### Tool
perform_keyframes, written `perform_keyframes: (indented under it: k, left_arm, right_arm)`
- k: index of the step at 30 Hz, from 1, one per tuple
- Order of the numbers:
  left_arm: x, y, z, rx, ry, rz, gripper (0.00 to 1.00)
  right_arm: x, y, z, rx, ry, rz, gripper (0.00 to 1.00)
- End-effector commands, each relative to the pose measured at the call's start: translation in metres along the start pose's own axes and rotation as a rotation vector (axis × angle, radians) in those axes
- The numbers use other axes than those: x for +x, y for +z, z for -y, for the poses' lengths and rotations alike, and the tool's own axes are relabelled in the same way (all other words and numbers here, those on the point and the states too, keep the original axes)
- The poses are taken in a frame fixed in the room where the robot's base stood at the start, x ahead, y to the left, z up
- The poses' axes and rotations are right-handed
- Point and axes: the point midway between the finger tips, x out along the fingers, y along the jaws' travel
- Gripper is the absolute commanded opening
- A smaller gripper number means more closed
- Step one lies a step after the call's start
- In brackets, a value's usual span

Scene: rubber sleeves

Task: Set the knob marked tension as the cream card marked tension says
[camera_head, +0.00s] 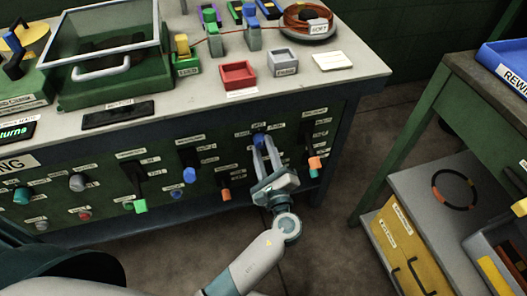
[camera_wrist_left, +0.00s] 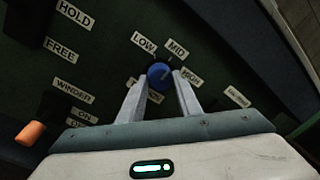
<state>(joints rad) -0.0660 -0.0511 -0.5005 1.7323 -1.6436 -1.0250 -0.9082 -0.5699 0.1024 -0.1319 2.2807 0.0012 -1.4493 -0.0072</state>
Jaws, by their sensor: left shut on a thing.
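The blue knob (camera_wrist_left: 159,76) is on the dark green front panel, with the labels LOW (camera_wrist_left: 144,43), MID (camera_wrist_left: 176,49) and HIGH (camera_wrist_left: 191,77) around it. My left gripper (camera_wrist_left: 160,84) is shut on this knob, one finger on each side. The knob also shows between the fingertips in the head view (camera_head: 259,139). A faint mark on it seems to point up and right, but its exact setting is unclear. A cream card (camera_head: 332,61) lies on the bench top; its writing is too small to read.
Levers with orange (camera_head: 315,162), green (camera_head: 140,206) and blue (camera_head: 189,175) ends stick out of the panel near my arm. A red bin (camera_head: 238,75) and a grey bin (camera_head: 283,61) stand on the bench.

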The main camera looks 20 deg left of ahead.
Motion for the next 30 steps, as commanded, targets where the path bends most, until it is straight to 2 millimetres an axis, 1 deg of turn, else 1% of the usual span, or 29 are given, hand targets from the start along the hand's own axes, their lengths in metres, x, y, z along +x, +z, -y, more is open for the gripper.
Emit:
perform_keyframes:
  k: [4, 13, 14, 15, 16, 30]
  left_arm:
    - [-0.0008, -0.0008, -0.0008, -0.010, 0.001, -0.001, 0.09]
    - [-0.0008, -0.0007, -0.0007, -0.010, 0.001, -0.001, 0.09]
    - [-0.0009, -0.0007, -0.0007, -0.010, 0.001, -0.001, 0.33]
    - [-0.0008, -0.0007, -0.0007, -0.010, 0.001, -0.001, 0.43]
    - [-0.0008, -0.0007, -0.0007, -0.010, 0.001, -0.001, 0.50]
    - [0.0014, 0.0001, -0.0006, -0.010, 0.000, 0.000, 0.50]
  right_arm:
    - [-0.0037, 0.0004, -0.0001, 0.000, 0.001, -0.001, 0.45]
    - [-0.0040, 0.0004, -0.0002, 0.000, 0.001, 0.000, 0.45]
    - [-0.0039, 0.0004, -0.0002, 0.000, 0.001, 0.000, 0.45]
    - [-0.0039, 0.0004, -0.0002, 0.000, 0.001, 0.000, 0.45]
    - [-0.0038, 0.0005, -0.0002, 0.000, 0.001, 0.000, 0.45]
    - [-0.0038, 0.0004, -0.0002, 0.001, 0.000, 0.000, 0.45]
